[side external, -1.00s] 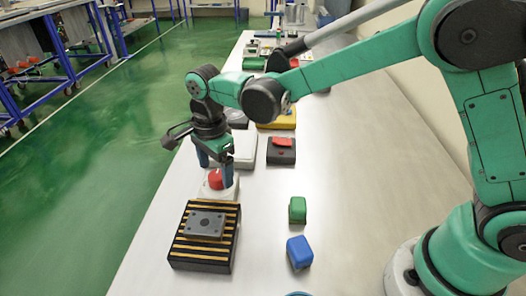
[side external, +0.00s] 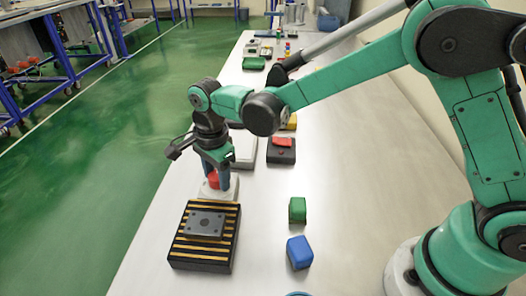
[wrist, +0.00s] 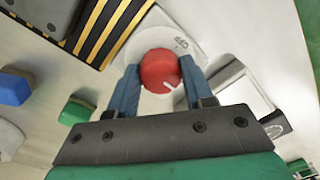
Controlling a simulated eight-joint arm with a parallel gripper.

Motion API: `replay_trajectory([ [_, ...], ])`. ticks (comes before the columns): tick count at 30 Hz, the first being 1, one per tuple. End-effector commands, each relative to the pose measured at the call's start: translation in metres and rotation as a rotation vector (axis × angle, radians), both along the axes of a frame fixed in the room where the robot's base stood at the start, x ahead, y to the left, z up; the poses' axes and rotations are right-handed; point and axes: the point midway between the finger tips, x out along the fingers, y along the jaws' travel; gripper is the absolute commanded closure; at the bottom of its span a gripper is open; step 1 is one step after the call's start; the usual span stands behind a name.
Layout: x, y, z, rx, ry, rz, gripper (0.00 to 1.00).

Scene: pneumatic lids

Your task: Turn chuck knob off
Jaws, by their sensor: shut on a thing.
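The chuck knob (side external: 213,181) is a round red knob on a white base (side external: 212,194), just behind the striped black block. In the wrist view, the red knob (wrist: 160,67) sits between the two blue fingers of my gripper (wrist: 160,82), which is shut on its sides. A white pointer mark on the knob (wrist: 170,85) faces the lower right of that view. An "OFF" label (wrist: 181,44) is printed on the base, at the knob's upper right. In the side view my gripper (side external: 217,182) points down over the knob and partly hides it.
The black block with yellow stripes (side external: 183,250) carries a grey plate (side external: 206,224) in front of the knob. A green block (side external: 297,210) and a blue block (side external: 299,252) lie to the right. A dark box with a red top (side external: 281,150) and a white box (side external: 243,150) stand behind.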

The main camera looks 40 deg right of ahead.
Motion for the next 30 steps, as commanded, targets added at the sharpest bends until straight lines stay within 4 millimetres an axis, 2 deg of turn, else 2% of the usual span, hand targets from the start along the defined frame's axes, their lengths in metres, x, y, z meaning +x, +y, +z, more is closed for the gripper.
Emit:
replay_trajectory([
  [11,-0.0001,-0.0005,0.0005,-0.001,-0.001,0.22,1.0],
  [30,-0.0002,-0.0013,0.0007,0.0,0.0,0.827,1.0],
])
